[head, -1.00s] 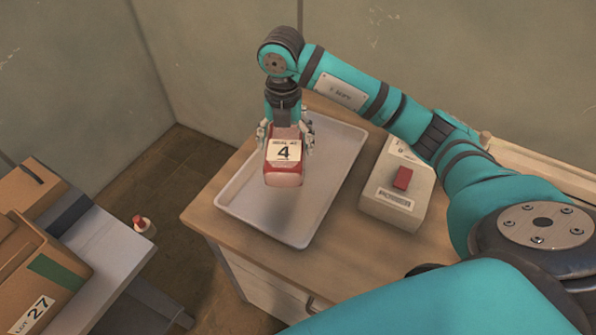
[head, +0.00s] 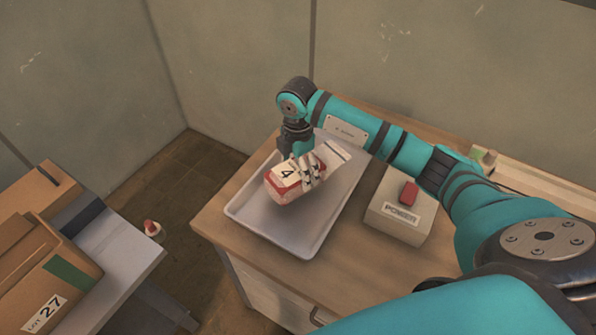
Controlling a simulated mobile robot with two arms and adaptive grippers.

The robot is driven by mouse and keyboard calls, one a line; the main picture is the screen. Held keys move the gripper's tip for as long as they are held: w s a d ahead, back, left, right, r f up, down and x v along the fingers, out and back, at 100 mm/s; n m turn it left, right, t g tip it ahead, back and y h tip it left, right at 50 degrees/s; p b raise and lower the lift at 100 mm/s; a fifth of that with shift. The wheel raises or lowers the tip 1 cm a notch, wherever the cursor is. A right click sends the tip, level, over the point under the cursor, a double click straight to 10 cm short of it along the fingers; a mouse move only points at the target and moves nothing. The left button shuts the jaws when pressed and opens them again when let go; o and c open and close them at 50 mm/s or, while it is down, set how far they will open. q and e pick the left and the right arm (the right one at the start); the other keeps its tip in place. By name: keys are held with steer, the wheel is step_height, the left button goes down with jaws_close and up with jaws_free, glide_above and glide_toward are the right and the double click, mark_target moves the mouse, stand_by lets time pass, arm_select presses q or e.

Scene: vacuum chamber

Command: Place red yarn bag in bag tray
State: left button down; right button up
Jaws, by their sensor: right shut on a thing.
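The red yarn bag (head: 283,188) is red with a white label marked 4. It is tilted, in the grip of my right gripper (head: 309,176), whose fingers are shut on it. The bag tray (head: 252,229) is a pale shallow tray on the wooden cabinet top. The bag is over the middle of the tray; I cannot tell whether it touches the tray floor. My left gripper is not in view.
A power box (head: 400,207) with a red switch stands right of the tray. A cardboard box (head: 42,265) marked LOT 27 sits on a grey bench at the left. A small red-and-white object (head: 153,230) is on the floor between bench and cabinet.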

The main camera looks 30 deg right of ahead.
step_height(320, 180, down, 2)
steer(key=shift+f, duration=0.1)
steer(key=shift+f, duration=0.1)
steer(key=shift+f, duration=0.15)
steer(key=o, duration=1.4)
step_height(320, 180, up, 11)
steer(key=b, duration=0.2)
steer(key=shift+b, duration=0.3)
steer(key=shift+r, duration=0.7)
